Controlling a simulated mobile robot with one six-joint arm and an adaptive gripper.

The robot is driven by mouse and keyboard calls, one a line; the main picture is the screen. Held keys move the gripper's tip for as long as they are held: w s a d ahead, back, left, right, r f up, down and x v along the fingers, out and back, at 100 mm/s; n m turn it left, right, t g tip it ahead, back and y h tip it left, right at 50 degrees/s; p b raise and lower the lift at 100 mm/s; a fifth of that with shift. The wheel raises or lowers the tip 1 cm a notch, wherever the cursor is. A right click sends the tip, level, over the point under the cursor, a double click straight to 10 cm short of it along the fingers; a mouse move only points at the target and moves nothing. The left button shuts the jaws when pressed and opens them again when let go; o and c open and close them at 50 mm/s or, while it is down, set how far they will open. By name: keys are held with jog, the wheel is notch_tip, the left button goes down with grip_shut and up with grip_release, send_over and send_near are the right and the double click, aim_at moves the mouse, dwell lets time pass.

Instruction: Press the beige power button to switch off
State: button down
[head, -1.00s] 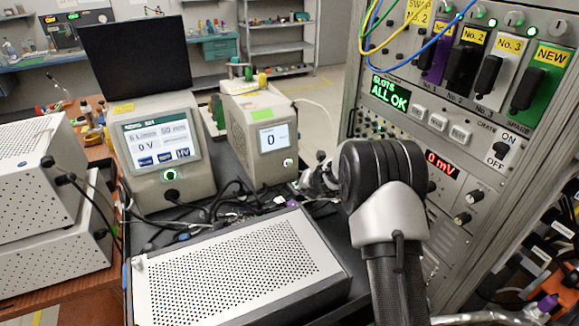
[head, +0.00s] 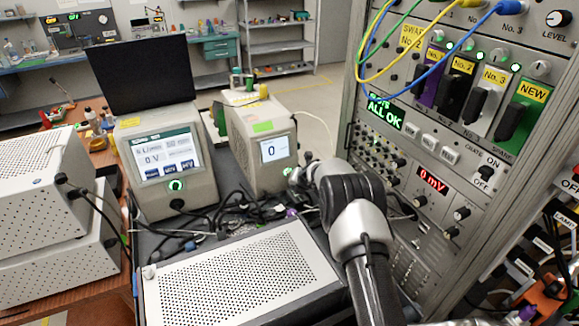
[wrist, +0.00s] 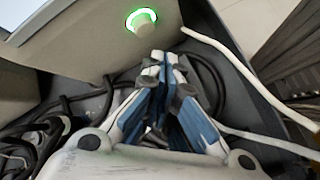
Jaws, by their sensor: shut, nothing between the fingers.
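A beige round button (wrist: 140,19) with a lit green ring sits on the lower front of a beige device in the wrist view. In the head view the green-lit button (head: 287,171) shows at the lower right of the smaller device (head: 262,150), whose screen reads 0. My gripper (wrist: 163,60) is shut and empty, its blue-lined fingers together. Its tips are below and slightly right of the button in the wrist view, seemingly apart from it. In the head view my gripper (head: 297,181) is close in front of that device's lower right corner, partly hidden by my wrist.
A larger device (head: 165,170) at left also has a green-lit button (head: 175,185). Dark cables (head: 235,205) lie below the devices. A perforated metal box (head: 240,275) is in front, and a tall rack (head: 430,150) stands close on the right.

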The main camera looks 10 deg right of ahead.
jog(key=p, duration=0.1)
jog(key=w+p, duration=0.1)
jog(key=p, duration=0.1)
jog(key=shift+a+r, duration=0.2)
jog(key=shift+w+f+p, duration=0.15)
jog(key=shift+p, duration=0.4)
jog(key=shift+a+f, duration=0.1)
dwell(0.8)
jog(key=shift+w+a, duration=0.15)
jog(key=shift+w, duration=0.3)
jog(key=shift+s+d, duration=0.2)
jog(key=shift+s, duration=0.2)
dwell(0.4)
